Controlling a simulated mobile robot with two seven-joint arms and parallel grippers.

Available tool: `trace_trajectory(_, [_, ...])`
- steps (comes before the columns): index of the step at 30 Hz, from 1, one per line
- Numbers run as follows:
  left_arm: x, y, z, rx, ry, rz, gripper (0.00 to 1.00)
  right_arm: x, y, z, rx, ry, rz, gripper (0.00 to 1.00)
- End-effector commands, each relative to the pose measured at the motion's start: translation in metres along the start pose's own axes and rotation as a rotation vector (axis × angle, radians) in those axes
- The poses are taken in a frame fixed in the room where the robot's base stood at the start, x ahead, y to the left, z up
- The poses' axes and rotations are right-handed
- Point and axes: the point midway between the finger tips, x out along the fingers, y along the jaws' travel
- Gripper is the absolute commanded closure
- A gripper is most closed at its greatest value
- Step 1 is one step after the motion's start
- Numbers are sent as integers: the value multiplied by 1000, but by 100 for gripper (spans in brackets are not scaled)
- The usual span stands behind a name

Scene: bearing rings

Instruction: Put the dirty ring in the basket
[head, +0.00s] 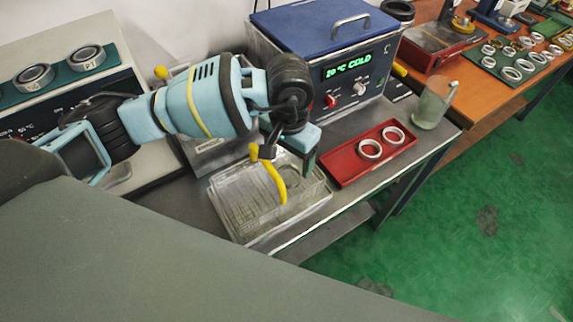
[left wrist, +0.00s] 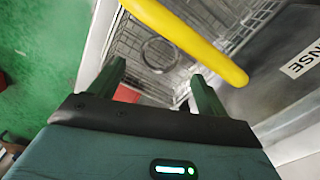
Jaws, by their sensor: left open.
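The wire basket (head: 232,198) sits in a clear-walled tray on the steel bench, with a yellow handle (head: 272,183) arching over it. It also shows in the left wrist view (left wrist: 200,18), where the handle crosses in front. A grey ring (left wrist: 160,54) lies flat inside the basket; how dirty it is I cannot tell. In the head view this ring (head: 288,172) is partly covered by my arm. My left gripper (left wrist: 158,72) is open and empty, pointing down above the basket's right part, beside the handle. My right gripper is out of view.
A red tray (head: 345,173) with two pale rings (head: 370,149) stands right of the basket. Behind is a blue-lidded bath (head: 318,30) reading "20 °C COLD". A glass beaker (head: 432,105) stands near the bench's right end. More rings (head: 33,77) sit on the left device.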

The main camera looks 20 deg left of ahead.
Motion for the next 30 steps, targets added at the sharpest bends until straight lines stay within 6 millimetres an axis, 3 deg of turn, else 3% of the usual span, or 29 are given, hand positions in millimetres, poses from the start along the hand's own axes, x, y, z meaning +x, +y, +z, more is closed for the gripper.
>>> trace_trajectory(1, [-19, -1, -1, 0, 10, -4, 23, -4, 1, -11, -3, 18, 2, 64])
trace_trajectory(3, [-32, -1, -1, 0, 9, -3, 23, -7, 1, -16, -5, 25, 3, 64])
trace_trajectory(10, [-61, 0, 0, 0, 3, -1, 23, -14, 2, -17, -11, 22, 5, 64])
trace_trajectory(30, [-67, 0, 0, 0, -1, 1, 23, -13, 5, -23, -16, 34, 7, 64])
